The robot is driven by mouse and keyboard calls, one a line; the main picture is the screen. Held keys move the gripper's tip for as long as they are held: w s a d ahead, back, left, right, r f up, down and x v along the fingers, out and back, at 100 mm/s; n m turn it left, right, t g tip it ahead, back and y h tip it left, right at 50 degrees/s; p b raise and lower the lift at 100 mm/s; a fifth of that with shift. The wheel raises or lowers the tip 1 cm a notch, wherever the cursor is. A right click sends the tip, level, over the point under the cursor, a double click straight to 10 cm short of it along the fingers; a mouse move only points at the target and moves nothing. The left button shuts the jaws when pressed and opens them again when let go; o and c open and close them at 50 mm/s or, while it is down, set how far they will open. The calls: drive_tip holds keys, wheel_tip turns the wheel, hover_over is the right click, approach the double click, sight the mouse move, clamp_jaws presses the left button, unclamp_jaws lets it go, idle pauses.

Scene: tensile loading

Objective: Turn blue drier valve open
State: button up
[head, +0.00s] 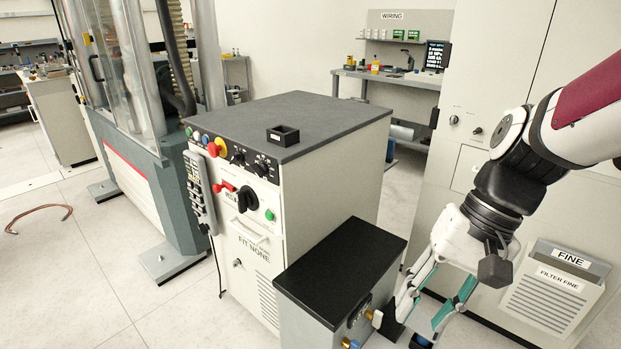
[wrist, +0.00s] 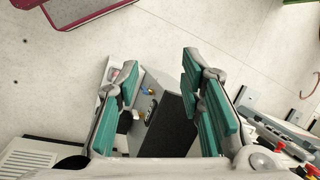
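The drier is the low grey cabinet with a black top (head: 345,265) in the head view. Its front carries a blue valve (head: 351,343), low at the picture's bottom edge, and a brass-coloured valve (head: 375,317) to its upper right. My gripper (head: 418,325) is open and empty, to the right of the drier front in the head view. It does not appear to touch either valve. I cannot tell how far the blue valve is turned.
A taller control cabinet (head: 330,165) with knobs and a hanging pendant (head: 200,190) stands behind the drier. A filter bin labelled FINE (head: 555,290) is on the right, against a tall pale cabinet (head: 480,75). Open floor (head: 90,270) lies to the left.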

drive_tip(key=w+d+f+m+y+b, duration=0.1)
drive_tip(key=w+f+m+y+b, duration=0.25)
drive_tip(key=f, duration=0.55)
drive_tip(key=w+d+f+m+t+y+b, duration=0.1)
drive_tip(key=w+d+f+m+y+b, duration=0.15)
drive_tip(key=w+f, duration=0.4)
drive_tip(key=w+d+f+m+y+b, duration=0.1)
drive_tip(key=w+f+m+y+b, duration=0.25)
drive_tip(key=f, duration=0.65)
wheel_tip(320, 180, down, 14)
drive_tip(key=w+d+m+t+y+b, duration=0.2)
drive_tip(key=d+m+t+b, duration=0.1)
drive_tip(key=m+t+b, duration=0.25)
drive_tip(key=m+t+h+b, duration=0.3)
drive_tip(key=m+t+b, duration=0.4)
drive_tip(key=m, duration=0.1)
approach(356, 348)
drive_tip(key=x, duration=0.3)
drive_tip(key=f+x, duration=0.1)
drive_tip(key=x, duration=0.3)
drive_tip(key=f+x, duration=0.1)
drive_tip(key=x, duration=0.2)
drive_tip(key=shift+w+d, duration=0.15)
drive_tip(key=shift+w, duration=0.35)
clamp_jaws()
